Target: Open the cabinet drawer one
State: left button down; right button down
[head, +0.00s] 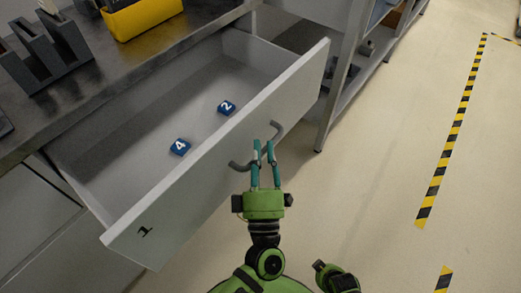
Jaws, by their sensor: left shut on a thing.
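Drawer one (195,195), a light grey drawer marked "1" at its left front, is pulled well out from the cabinet under the dark worktop. Its grey bar handle (238,166) is on the front panel. My left gripper (263,150) is shut on the handle, with teal fingers around its middle. A green part of my other arm shows at the bottom; the right gripper's fingers cannot be seen.
A dark organiser (45,55) and a yellow bin (140,15) stand on the worktop (95,90). A metal shelf frame (335,85) stands right of the drawer. The pale floor (380,170) is clear up to the yellow and black tape (447,150).

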pick_arm(q)
jog(key=c, duration=1.4)
grip_release()
jog(key=shift+s, duration=0.1)
jog(key=v, duration=1.2)
